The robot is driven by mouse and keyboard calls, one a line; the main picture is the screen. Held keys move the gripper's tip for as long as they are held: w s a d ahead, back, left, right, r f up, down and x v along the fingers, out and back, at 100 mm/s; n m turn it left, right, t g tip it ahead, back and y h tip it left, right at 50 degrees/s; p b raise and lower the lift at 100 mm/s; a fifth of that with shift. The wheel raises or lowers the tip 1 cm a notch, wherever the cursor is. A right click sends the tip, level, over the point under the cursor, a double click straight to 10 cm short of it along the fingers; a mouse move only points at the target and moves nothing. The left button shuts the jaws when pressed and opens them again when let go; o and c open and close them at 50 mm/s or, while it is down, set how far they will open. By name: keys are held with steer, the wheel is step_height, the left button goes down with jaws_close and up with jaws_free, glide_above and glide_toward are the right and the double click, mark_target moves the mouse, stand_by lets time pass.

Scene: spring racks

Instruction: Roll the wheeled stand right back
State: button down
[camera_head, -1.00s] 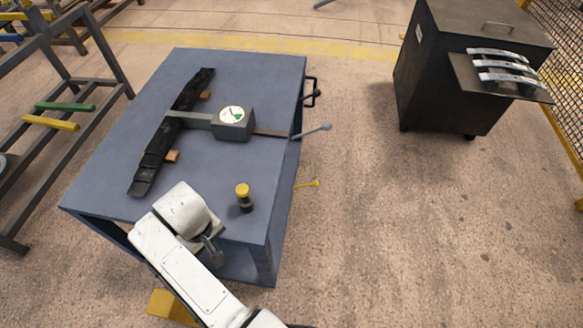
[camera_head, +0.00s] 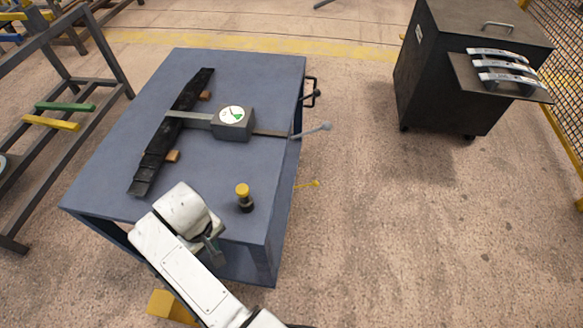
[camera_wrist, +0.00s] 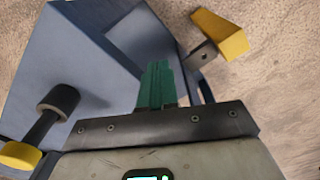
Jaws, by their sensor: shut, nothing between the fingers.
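A blue stand (camera_head: 215,75) with a flat top fills the left middle of the head view. Its wheels are not visible, and a black handle (camera_head: 314,94) is on its right side. In the wrist view, the stand's blue panels (camera_wrist: 75,55) lie behind my gripper. My gripper (camera_wrist: 158,82) has green fingers that are together and empty, next to the stand's near side. In the head view, my white arm hides most of it. A yellow block (camera_head: 168,306) on a dark bracket is low at the stand's near side; it also shows in the wrist view (camera_wrist: 222,35).
On the stand are a black layered spring (camera_head: 170,135), a gauge box (camera_head: 233,122) and a yellow-topped knob (camera_head: 243,192). A grey lever (camera_head: 318,128) and a yellow lever (camera_head: 312,184) stick out right. A dark cabinet (camera_head: 440,75) stands right; a rack (camera_head: 85,85) stands left. Floor between stand and cabinet is clear.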

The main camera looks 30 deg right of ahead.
steer(key=shift+f, duration=0.2)
steer(key=shift+f+b, duration=1.25)
steer(key=shift+f, duration=0.85)
